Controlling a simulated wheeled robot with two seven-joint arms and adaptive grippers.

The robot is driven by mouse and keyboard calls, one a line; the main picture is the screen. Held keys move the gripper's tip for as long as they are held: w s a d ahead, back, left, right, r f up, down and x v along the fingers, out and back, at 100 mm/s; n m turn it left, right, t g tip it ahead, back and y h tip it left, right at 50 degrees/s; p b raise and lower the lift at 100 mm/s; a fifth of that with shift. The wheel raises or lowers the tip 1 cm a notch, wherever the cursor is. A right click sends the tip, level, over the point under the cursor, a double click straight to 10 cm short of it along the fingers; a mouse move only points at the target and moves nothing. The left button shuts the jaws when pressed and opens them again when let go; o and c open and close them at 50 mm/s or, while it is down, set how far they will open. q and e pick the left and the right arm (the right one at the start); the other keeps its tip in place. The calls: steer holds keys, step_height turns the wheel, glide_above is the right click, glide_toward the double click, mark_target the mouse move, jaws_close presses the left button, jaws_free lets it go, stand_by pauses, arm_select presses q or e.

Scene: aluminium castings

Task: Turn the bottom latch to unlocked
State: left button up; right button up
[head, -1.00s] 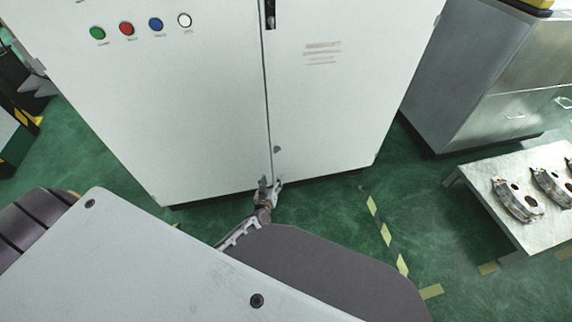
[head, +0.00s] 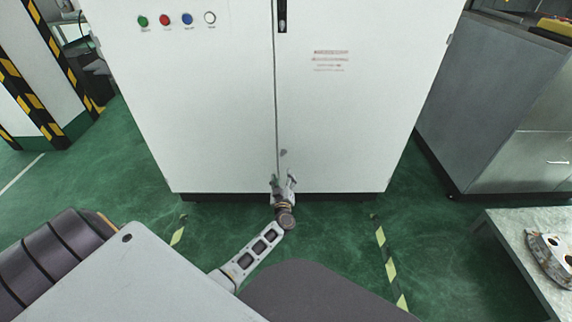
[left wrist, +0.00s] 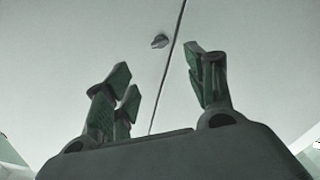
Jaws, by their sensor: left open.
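The bottom latch (head: 284,153) is a small grey knob low on the right door of the white cabinet (head: 210,100), close to the seam between the doors. It also shows in the left wrist view (left wrist: 160,41), beside the dark door seam. My left gripper (head: 284,178) is open and empty, just below the latch in the head view. In the left wrist view its fingers (left wrist: 162,82) stand apart, with the latch beyond them and between them. The fingers do not touch the latch. My right gripper is not in view.
Coloured buttons (head: 177,20) sit high on the left door, and a dark handle (head: 282,16) is at the seam's top. A grey metal cabinet (head: 480,110) stands at the right. A table (head: 510,240) with castings (head: 551,258) is at lower right. Green floor is open around the cabinet.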

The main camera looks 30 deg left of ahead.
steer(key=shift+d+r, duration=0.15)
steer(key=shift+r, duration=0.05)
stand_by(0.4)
arm_select(q)
steer(key=b, duration=0.3)
glide_toward(283, 154)
steer(key=shift+w, duration=0.65)
steer(key=shift+a+b+x, duration=0.2)
steer(key=shift+b+x, duration=0.25)
steer(key=shift+x, duration=1.2)
steer(key=shift+b+x, duration=0.95)
steer(key=shift+x, duration=1.05)
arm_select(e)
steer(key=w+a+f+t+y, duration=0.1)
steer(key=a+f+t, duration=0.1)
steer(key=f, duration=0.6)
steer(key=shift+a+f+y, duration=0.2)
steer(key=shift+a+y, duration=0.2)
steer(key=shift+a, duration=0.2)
arm_select(q)
steer(key=shift+a, duration=0.1)
steer(key=shift+c, duration=0.5)
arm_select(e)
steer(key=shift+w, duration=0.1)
